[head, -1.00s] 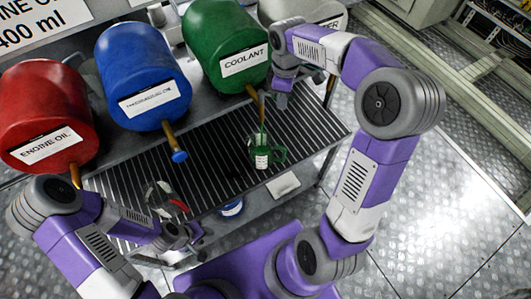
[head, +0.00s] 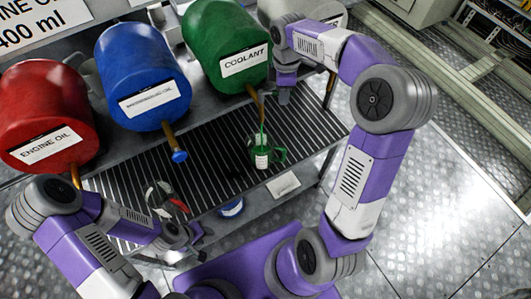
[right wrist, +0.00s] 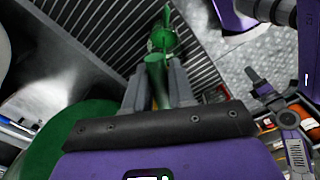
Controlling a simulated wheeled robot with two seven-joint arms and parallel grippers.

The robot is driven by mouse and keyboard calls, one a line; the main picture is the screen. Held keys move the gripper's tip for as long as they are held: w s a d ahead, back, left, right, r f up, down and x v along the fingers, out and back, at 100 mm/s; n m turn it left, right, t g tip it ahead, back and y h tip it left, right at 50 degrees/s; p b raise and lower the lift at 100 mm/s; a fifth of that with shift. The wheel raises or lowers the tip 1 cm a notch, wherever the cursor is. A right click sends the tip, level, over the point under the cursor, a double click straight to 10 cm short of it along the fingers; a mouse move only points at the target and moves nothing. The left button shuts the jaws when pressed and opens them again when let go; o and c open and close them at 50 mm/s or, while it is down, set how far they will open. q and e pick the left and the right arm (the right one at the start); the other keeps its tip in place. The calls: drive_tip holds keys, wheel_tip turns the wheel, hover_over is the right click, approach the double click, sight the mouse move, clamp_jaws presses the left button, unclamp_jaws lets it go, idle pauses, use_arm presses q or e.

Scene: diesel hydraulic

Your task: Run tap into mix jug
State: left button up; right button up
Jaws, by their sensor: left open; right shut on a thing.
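The green coolant drum (head: 225,45) lies on the rack with its brown tap pipe (head: 255,100) pointing down. A thin green stream (head: 262,130) runs from below the tap into a small green jug (head: 262,152) with a white label, standing on the slatted shelf. The jug also shows beyond the fingers in the right wrist view (right wrist: 163,40). My right gripper (head: 284,94) is beside the tap; in the right wrist view its fingers are shut on a green tap handle (right wrist: 157,78). My left gripper (head: 194,238) is open and empty near the shelf's front edge.
A blue drum (head: 143,80) and a red engine oil drum (head: 45,115) lie to the left, with taps below. A container with red parts (head: 165,197) stands on the slatted shelf (head: 215,150) near my left arm.

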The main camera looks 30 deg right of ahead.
drive_tip(key=shift+w+d+n, duration=0.1)
drive_tip(key=shift+w+n, duration=0.45)
drive_tip(key=shift+n, duration=0.5)
drive_tip(key=shift+w+d+n, duration=0.1)
drive_tip(key=shift+w+n, duration=0.5)
drive_tip(key=shift+n, duration=0.4)
drive_tip(key=shift+w+d+n, duration=0.1)
drive_tip(key=shift+w+n, duration=0.45)
drive_tip(key=shift+n, duration=0.5)
drive_tip(key=o, duration=1)
wheel_tip(320, 180, up, 8)
drive_tip(key=shift+f+p, duration=0.2)
drive_tip(key=shift+p, duration=0.4)
